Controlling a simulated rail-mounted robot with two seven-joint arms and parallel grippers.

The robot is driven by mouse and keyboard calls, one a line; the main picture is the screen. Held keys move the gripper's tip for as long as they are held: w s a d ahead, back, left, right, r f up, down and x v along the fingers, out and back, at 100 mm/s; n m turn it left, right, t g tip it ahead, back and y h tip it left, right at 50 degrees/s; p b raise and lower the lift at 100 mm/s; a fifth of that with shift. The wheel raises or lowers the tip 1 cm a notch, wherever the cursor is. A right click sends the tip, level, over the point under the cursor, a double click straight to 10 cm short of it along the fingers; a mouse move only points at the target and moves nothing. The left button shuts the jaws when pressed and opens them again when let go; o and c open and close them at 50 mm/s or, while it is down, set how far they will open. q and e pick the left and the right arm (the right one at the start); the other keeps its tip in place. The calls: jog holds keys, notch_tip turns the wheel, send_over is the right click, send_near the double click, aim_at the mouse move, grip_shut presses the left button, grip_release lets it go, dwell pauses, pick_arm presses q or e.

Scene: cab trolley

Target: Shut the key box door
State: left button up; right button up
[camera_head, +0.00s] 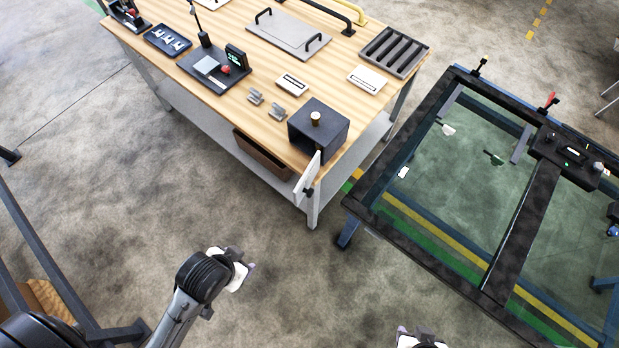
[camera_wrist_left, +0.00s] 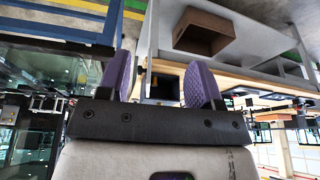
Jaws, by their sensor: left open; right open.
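The key box (camera_head: 333,128) is a dark box at the near right corner of the wooden workbench. Its white door (camera_head: 306,177) stands wide open, swung out past the bench edge, with a dark knob on it. A small brass-coloured cylinder sits on top of the box. My left gripper (camera_head: 244,271) is open and empty, over the floor to the lower left of the door and apart from it. Its purple fingers (camera_wrist_left: 162,83) show spread in the left wrist view. My right gripper (camera_head: 418,338) shows only in part at the bottom edge.
The workbench (camera_head: 225,105) also bears trays, brackets and a grey plate. A wooden crate (camera_head: 262,155) sits on its lower shelf, also seen in the left wrist view (camera_wrist_left: 204,32). A dark-framed glass table (camera_head: 440,250) stands at right. The floor before the door is clear.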

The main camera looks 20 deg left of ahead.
pick_arm(q)
jog(key=shift+s+f, duration=0.15)
jog(key=shift+s, duration=0.15)
pick_arm(e)
jog(key=shift+s+f, duration=0.1)
jog(key=shift+s, duration=0.2)
jog(key=shift+s, duration=0.1)
